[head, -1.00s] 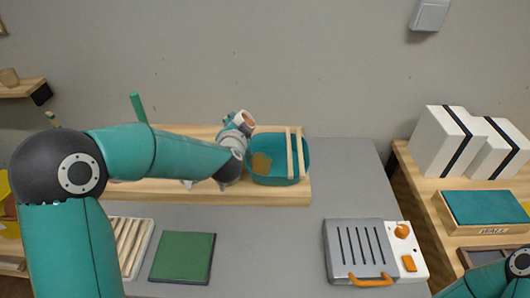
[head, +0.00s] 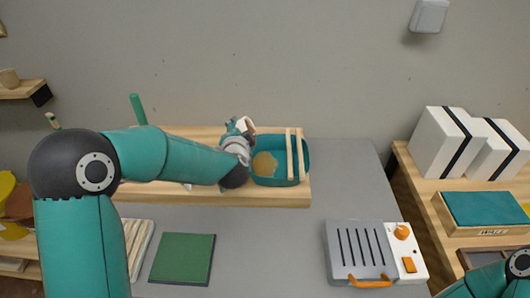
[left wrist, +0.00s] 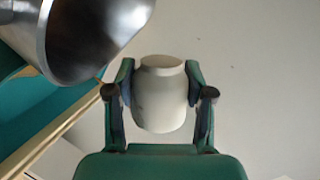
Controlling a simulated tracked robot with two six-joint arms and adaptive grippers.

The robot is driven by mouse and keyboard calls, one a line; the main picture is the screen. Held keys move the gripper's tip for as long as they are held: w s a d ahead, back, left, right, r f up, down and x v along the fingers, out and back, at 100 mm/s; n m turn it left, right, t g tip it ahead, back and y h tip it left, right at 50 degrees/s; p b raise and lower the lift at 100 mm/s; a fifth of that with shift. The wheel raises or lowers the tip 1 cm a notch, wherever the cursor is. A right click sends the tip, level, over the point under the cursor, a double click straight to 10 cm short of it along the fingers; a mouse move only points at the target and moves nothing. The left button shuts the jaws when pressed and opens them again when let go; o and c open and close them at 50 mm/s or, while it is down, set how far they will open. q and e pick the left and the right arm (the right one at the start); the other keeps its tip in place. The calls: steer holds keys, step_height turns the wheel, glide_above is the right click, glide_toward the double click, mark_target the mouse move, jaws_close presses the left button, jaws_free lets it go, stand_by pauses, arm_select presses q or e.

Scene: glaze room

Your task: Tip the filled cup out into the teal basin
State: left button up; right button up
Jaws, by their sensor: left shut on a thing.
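The teal basin (head: 307,160) sits on the wooden board at the wall, with a tan mass (head: 265,164) on its floor. My left gripper (head: 238,125) is shut on the cup (head: 249,126), at the basin's upper left edge. The cup is pale and strongly tipped toward the right. Its inside cannot be made out now. In the left wrist view, the cup (left wrist: 162,98) is clasped between both fingers of the gripper (left wrist: 160,92), and the basin (left wrist: 35,110) shows at the left. My right gripper is outside the frames; only its arm shows at lower right.
Two wooden slats (head: 295,155) lie across the basin's right part. A shiny metal body (left wrist: 80,35), not identifiable, fills the wrist view's upper left. A green square mat (head: 183,258) and a slotted grey device (head: 358,250) stand in front. The grey tabletop between them is clear.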

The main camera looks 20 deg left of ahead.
arm_select(q)
steer(key=shift+d+r+m+y+p, duration=0.15)
steer(key=shift+r+m+y+p, duration=0.15)
steer(key=shift+m+p, duration=0.2)
stand_by(0.3)
steer(key=shift+r+m+y, duration=0.15)
steer(key=shift+m+y, duration=0.15)
steer(key=shift+r+p, duration=0.1)
steer(key=shift+p, duration=0.35)
steer(key=shift+w+d+f+m+y+b, duration=0.15)
steer(key=shift+d+f+m+b, duration=0.3)
steer(key=shift+f, duration=0.25)
steer(key=shift+w+d+f+m+y+b, duration=0.15)
steer(key=shift+d+f+m+b, duration=0.25)
steer(key=shift+f, duration=0.25)
steer(key=shift+r+p, duration=0.15)
steer(key=shift+p, duration=0.25)
steer(key=shift+d, duration=0.1)
